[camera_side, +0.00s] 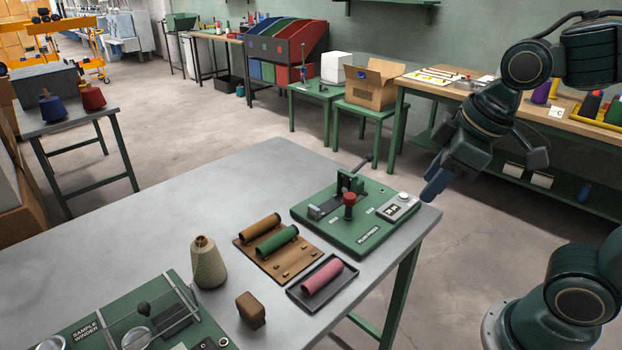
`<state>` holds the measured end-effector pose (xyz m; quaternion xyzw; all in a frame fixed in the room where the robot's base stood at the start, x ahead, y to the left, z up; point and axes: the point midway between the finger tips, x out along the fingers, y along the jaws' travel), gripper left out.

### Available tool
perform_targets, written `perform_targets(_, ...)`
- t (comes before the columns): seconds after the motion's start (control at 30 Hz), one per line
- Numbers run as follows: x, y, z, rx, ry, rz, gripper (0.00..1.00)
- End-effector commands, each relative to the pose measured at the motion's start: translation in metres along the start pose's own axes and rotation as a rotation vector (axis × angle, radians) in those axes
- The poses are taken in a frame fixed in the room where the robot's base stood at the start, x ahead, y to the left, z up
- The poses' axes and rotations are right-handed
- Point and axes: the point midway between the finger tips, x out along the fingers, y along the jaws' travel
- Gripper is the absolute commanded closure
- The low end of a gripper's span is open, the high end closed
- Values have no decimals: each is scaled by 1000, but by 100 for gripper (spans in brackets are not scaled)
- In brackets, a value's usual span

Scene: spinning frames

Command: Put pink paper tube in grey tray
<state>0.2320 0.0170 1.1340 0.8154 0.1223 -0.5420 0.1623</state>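The pink paper tube (323,277) lies on its side in the small dark grey tray (343,287), near the right front edge of the grey table. The tube lies lengthwise along the tray, and the tray's rim shows around it. My gripper (437,184) is raised off the table's right corner, above and to the right of the tray, clear of the tube. It points down and left. I see nothing held in it, but its finger gap is not clear from this side.
A brown peg board (296,268) with a brown tube (259,229) and a green tube (277,242) sits left of the tray. Behind is a green press (372,228) with a red knob. A yarn cone (207,265), a brown brush-like block (250,309) and a sample winder (110,318) stand left.

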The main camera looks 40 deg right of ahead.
Motion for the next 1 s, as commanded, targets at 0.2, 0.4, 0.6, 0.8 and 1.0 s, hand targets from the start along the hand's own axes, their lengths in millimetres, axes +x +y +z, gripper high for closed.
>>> perform_targets(0.2,-22,-1,31,252,61,31,65)
perform_targets(0.4,-29,-3,46,383,88,42,65)
perform_targets(0.6,-30,-3,49,411,93,43,65)
perform_targets(0.8,-30,-3,49,409,93,43,65)
perform_targets(1.0,-30,-3,48,408,93,43,65)
